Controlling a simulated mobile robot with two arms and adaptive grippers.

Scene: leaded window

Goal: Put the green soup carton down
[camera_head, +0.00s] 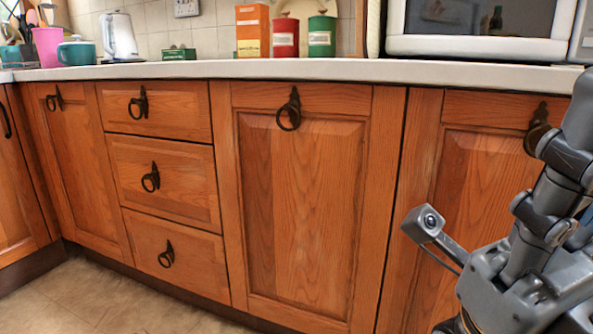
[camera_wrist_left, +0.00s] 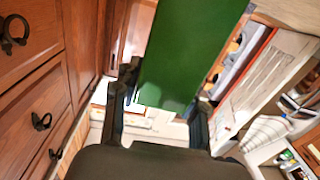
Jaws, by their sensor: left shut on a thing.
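The green soup carton (camera_wrist_left: 190,50) shows in the left wrist view as a plain green block, tilted in the picture and running off the top edge. My left gripper (camera_wrist_left: 162,108) has one finger on each side of its lower end and is shut on it. The carton is held in the air, with drawer fronts to its left. Neither the carton nor my left gripper shows in the head view. My right arm shows at the lower right of the head view, but its fingertips are out of the picture.
The white worktop (camera_head: 300,69) runs above wooden cabinets (camera_head: 300,200). On it stand an orange carton (camera_head: 253,31), a red canister (camera_head: 285,37), a green canister (camera_head: 322,37), a microwave (camera_head: 480,25), a kettle (camera_head: 119,36) and a teal mug (camera_head: 76,53). Bare worktop lies along the front edge.

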